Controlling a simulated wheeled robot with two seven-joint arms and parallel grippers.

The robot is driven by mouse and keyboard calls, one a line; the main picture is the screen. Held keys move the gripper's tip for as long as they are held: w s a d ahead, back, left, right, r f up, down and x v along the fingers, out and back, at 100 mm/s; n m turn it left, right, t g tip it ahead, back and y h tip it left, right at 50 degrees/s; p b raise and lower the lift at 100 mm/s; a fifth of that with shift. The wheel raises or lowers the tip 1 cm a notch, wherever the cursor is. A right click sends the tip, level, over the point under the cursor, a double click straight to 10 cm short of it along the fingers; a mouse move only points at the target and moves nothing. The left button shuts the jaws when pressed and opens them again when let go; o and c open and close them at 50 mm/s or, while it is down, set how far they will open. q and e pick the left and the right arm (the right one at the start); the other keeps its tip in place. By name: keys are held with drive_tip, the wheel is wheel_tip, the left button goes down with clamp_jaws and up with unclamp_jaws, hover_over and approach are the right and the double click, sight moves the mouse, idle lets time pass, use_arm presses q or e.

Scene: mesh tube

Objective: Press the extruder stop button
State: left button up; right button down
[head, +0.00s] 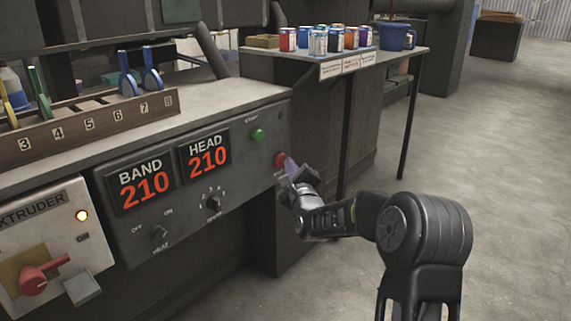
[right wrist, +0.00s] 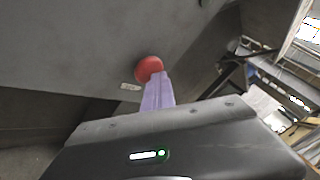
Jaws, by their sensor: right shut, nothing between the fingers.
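The red stop button (head: 280,159) sits on the right end of the grey control panel, below a green button (head: 257,135). It also shows in the right wrist view as a red round knob (right wrist: 149,68) with a small pale label beside it. My right gripper (head: 291,166) is shut and empty, with its pale purple fingertips at the button's lower right edge. In the right wrist view the fingertips (right wrist: 158,78) overlap the button's lower edge; whether they touch it I cannot tell. My left gripper is not in view.
The panel carries red BAND (head: 143,180) and HEAD (head: 206,157) displays and knobs. A red-handled extruder switch (head: 45,272) is at left. The floor at right is clear.

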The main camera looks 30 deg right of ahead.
idle(0.4)
drive_tip(key=shift+s+d+b, duration=0.25)
drive_tip(key=shift+s+b, duration=0.4)
drive_tip(key=shift+s, duration=0.45)
drive_tip(key=s, duration=0.1)
drive_tip(key=s+d+b, duration=0.1)
drive_tip(key=s, duration=0.1)
drive_tip(key=s+b, duration=0.1)
drive_tip(key=shift+s+d, duration=0.25)
drive_tip(key=shift+s, duration=0.15)
idle(0.4)
